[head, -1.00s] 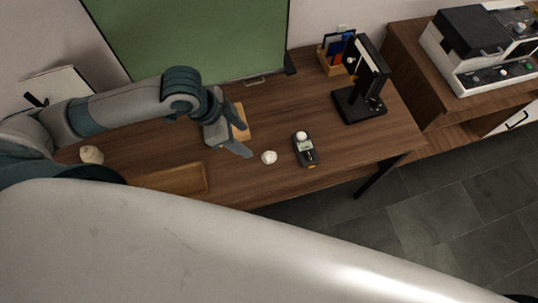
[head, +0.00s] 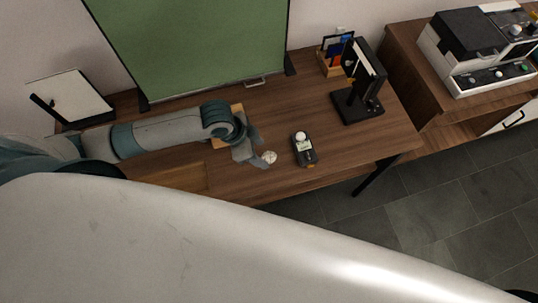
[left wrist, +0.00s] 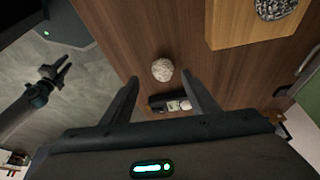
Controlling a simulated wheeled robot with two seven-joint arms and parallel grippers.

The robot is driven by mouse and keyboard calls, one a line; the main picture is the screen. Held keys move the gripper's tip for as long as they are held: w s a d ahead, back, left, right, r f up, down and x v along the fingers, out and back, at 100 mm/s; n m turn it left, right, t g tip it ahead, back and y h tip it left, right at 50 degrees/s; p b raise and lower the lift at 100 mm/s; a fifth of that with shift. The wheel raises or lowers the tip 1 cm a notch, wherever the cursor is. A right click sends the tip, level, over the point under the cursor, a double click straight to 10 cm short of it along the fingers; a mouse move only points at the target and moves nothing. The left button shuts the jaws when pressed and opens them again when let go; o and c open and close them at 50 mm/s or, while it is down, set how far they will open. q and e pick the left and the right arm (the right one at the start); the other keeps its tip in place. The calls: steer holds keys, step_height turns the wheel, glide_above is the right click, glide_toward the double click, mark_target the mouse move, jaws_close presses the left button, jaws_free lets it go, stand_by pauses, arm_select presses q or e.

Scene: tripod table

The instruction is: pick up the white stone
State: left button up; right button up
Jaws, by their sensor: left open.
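The white stone (head: 270,157) is small, pale and rounded and lies on the brown wooden table (head: 330,145). My left gripper (head: 261,153) is open and low over the table, with its fingertips close beside the stone. In the left wrist view the stone (left wrist: 162,69) shows whole, centred just beyond the gap between the two open fingertips (left wrist: 161,80). Nothing is between the fingers. I cannot tell the exact height of the fingertips above the table.
A dark handheld meter with a white dome (head: 305,149) lies just right of the stone. A black stand (head: 358,102) and an organizer box (head: 331,63) stand farther back. A wooden block (left wrist: 240,38) bears a dark speckled stone (left wrist: 275,8). The table's front edge is near.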

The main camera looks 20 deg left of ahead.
mark_target(266, 155)
arm_select(q)
steer(key=shift+w+d+f+p, duration=0.15)
steer(key=shift+w+f+p, duration=0.1)
steer(key=shift+f+p, duration=0.45)
steer(key=p+x, duration=0.1)
steer(key=x, duration=0.1)
steer(key=shift+w+d+f, duration=0.1)
steer(key=shift+f, duration=0.25)
steer(key=shift+w+d+f, duration=0.1)
steer(key=shift+f, duration=0.35)
steer(key=c, duration=1.1)
